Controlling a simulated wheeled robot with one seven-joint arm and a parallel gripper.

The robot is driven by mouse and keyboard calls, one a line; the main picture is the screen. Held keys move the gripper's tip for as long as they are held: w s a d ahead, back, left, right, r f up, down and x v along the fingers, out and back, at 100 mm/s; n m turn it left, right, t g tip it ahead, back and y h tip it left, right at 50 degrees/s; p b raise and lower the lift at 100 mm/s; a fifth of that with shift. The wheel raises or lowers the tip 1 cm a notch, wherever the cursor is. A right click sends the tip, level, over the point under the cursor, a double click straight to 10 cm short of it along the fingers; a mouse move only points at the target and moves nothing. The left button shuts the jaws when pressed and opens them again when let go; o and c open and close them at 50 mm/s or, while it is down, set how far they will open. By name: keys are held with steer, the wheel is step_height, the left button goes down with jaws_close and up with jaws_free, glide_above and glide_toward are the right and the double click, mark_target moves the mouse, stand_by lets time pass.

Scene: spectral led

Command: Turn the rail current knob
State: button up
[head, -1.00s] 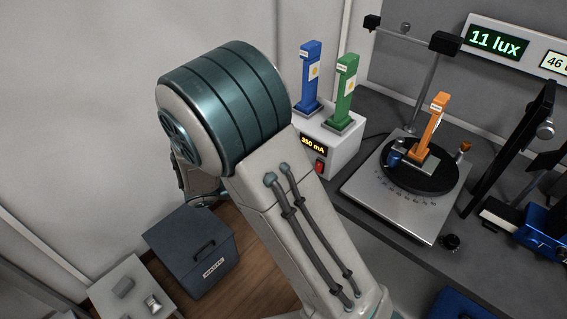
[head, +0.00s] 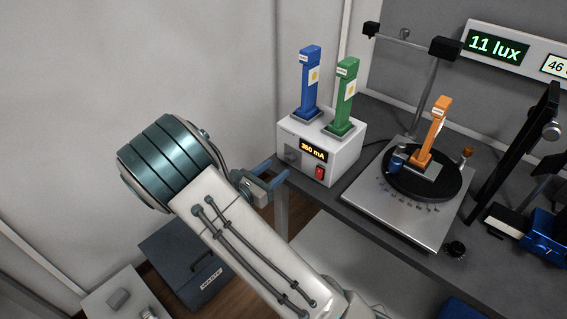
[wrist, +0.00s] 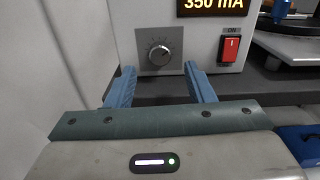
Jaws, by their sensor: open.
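The rail current knob (wrist: 159,53) is a round grey dial with tick marks on the front of a white power box. In the head view the knob (head: 291,155) sits at the left of the box front (head: 343,169). The box display (head: 313,150) reads 350 mA. My gripper (wrist: 158,75) is open and empty, its two blue fingers pointing at the box front. In the wrist view the knob appears between and just above the fingertips, apart from them. In the head view my gripper (head: 279,168) is just left of the box.
A red ON switch (wrist: 230,48) is right of the knob. Blue (head: 309,82) and green (head: 344,95) modules stand on the box. An orange module (head: 434,132) stands on a black turntable (head: 448,187) to the right. The grey bench edge (head: 345,215) lies below the box.

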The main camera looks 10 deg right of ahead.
mark_target(288, 160)
steer(key=shift+x, duration=2.2)
steer(key=shift+c, duration=0.3)
steer(key=c, duration=0.9)
steer(key=shift+c, duration=0.2)
steer(key=m+b, duration=0.3)
steer(key=shift+f+m, duration=0.2)
steer(key=shift+m, duration=0.1)
steer(key=m+b, duration=0.3)
steer(key=shift+r+m+b, duration=0.15)
steer(key=shift+m+b, duration=0.15)
steer(key=shift+b, duration=0.05)
steer(key=shift+r, duration=0.1)
